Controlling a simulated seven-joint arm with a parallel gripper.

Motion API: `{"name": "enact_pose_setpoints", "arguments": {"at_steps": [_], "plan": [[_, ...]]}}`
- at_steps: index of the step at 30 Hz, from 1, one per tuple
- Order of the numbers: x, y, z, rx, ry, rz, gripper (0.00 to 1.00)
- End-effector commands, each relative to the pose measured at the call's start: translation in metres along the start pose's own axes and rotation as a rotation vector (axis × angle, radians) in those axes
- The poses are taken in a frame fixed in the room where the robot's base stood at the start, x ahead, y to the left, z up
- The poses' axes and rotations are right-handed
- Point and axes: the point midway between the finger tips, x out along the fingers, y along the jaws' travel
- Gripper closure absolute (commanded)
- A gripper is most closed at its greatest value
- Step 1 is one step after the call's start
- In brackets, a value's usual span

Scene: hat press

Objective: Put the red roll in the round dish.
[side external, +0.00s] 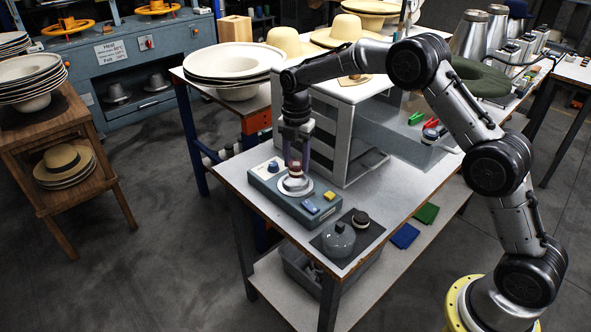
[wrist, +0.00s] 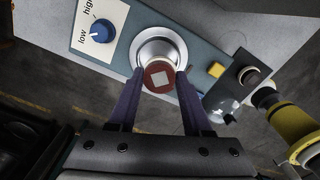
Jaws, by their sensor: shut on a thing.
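My gripper (side external: 296,162) points down at the blue-grey box with the dial. In the wrist view its two purple-grey fingers (wrist: 159,82) are shut on the red roll (wrist: 158,74), which shows a red rim and a pale square on its end face. The roll (side external: 296,168) is small and partly hidden by the fingers in the side view. The silver round dish (side external: 297,188) sits on top of the box, directly below the roll; it also shows in the wrist view (wrist: 160,38). I cannot tell whether the roll touches the dish.
A glass jar (side external: 338,241) and a dark round item (side external: 361,218) stand on a dark mat. A white cabinet (side external: 345,125) stands close behind. Blue and green cloths (side external: 405,235) lie lower right.

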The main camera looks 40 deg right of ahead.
Motion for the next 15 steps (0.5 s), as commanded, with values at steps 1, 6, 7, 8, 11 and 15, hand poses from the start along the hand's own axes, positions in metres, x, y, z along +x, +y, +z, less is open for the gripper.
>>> {"name": "enact_pose_setpoints", "arguments": {"at_steps": [1, 6, 7, 8, 11, 15], "plan": [[0.004, 0.003, 0.001, 0.000, 0.001, -0.001, 1.00], [0.028, 0.003, 0.001, 0.000, 0.001, -0.002, 1.00], [0.031, 0.003, 0.001, 0.000, 0.001, -0.002, 1.00], [0.033, 0.003, 0.001, 0.000, 0.001, -0.002, 1.00], [0.035, 0.003, 0.001, 0.000, 0.000, 0.000, 1.00], [0.035, 0.003, 0.001, 0.000, 0.000, 0.000, 1.00]]}}
